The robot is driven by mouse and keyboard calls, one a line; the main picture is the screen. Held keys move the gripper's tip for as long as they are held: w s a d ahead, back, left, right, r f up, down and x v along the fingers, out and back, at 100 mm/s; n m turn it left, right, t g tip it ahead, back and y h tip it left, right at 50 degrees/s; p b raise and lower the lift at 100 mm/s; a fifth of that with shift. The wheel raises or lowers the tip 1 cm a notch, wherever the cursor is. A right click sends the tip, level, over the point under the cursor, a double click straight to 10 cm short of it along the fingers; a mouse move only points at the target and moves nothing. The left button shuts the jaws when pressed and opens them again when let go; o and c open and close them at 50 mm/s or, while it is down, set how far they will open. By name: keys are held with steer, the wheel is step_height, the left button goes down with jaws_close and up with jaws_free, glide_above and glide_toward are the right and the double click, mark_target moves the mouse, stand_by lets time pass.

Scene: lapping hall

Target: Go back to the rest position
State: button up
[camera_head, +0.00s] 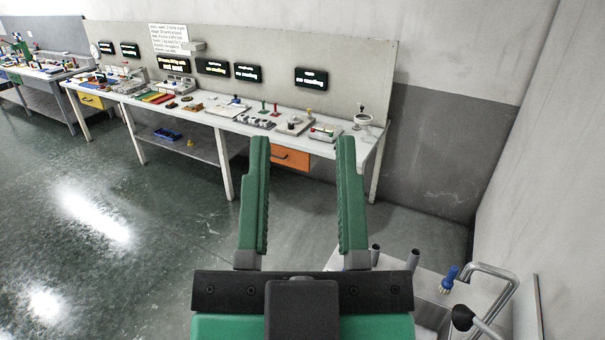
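My gripper (303,150) is in the lower middle of the head view. Its two green fingers stand wide apart with nothing between them, so it is open and empty. The fingers point away toward the long workbench (232,125) and overlap its front edge in the picture. I cannot tell the exact gap, but the bench looks well beyond the fingertips. No rest position marker shows.
The bench holds several small tools and parts, with dark display screens (311,78) on its back panel. An orange drawer (290,158) hangs under it. A grey cart (432,292) with a metal handle (495,285) stands close at lower right. The floor at left is clear.

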step_height(320, 180, up, 13)
steer(key=p, duration=1.3)
step_height(320, 180, down, 45)
steer(key=b, duration=4.4)
steer(key=shift+d+b, duration=0.25)
steer(key=shift+b, duration=0.1)
